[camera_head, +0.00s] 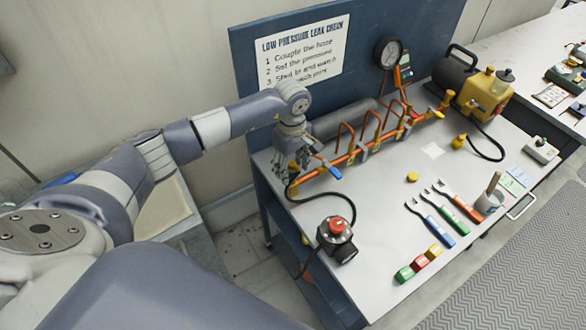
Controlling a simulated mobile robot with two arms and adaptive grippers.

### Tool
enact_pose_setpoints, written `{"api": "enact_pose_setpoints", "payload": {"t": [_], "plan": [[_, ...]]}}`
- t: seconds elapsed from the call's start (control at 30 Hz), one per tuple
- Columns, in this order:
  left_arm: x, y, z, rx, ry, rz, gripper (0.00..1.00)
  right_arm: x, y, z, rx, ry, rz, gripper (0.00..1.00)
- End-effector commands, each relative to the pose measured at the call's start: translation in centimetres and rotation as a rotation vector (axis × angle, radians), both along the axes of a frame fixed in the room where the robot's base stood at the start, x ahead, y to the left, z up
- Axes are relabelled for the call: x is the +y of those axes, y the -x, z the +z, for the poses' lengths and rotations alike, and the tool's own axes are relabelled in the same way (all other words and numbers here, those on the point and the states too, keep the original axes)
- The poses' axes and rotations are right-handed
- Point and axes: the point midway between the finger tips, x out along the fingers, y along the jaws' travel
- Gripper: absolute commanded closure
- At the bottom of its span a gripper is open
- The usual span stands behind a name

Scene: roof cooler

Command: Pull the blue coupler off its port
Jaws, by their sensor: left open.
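A small blue piece (334,172), which looks like the blue coupler, shows at the left end of the copper manifold (362,151), just right of my left gripper. It is too small to tell how it sits on its port. My left gripper (291,168) points down, open, over the manifold's left end, where a black hose begins. The fingers partly hide this end. I cannot tell whether they touch anything. My right gripper is not in view.
A red-knobbed box (336,236) stands at the bench's left edge. A yellow-and-black pump (478,88) stands at the back right. A blue panel (262,78) with a gauge (388,53) rises behind.

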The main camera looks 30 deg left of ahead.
Motion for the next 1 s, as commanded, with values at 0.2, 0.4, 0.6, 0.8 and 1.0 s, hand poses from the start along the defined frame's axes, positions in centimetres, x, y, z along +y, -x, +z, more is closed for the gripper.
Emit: {"api": "enact_pose_setpoints", "payload": {"t": [0.2, 0.4, 0.6, 0.8, 1.0], "plan": [[0.05, -0.02, -0.08, 0.000, -0.001, 0.000, 0.47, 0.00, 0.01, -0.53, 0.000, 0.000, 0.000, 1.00], [0.03, -0.01, 0.00, 0.000, -0.001, 0.000, 0.47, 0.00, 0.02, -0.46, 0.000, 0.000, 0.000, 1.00], [0.02, -0.01, 0.00, 0.000, -0.001, 0.000, 0.91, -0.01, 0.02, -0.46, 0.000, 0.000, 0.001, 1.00], [0.01, -0.03, 0.05, -0.001, 0.000, 0.000, 1.00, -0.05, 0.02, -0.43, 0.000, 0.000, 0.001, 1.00], [0.02, -0.06, 0.66, -0.001, -0.001, 0.000, 1.00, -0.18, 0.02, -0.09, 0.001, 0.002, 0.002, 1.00]]}}
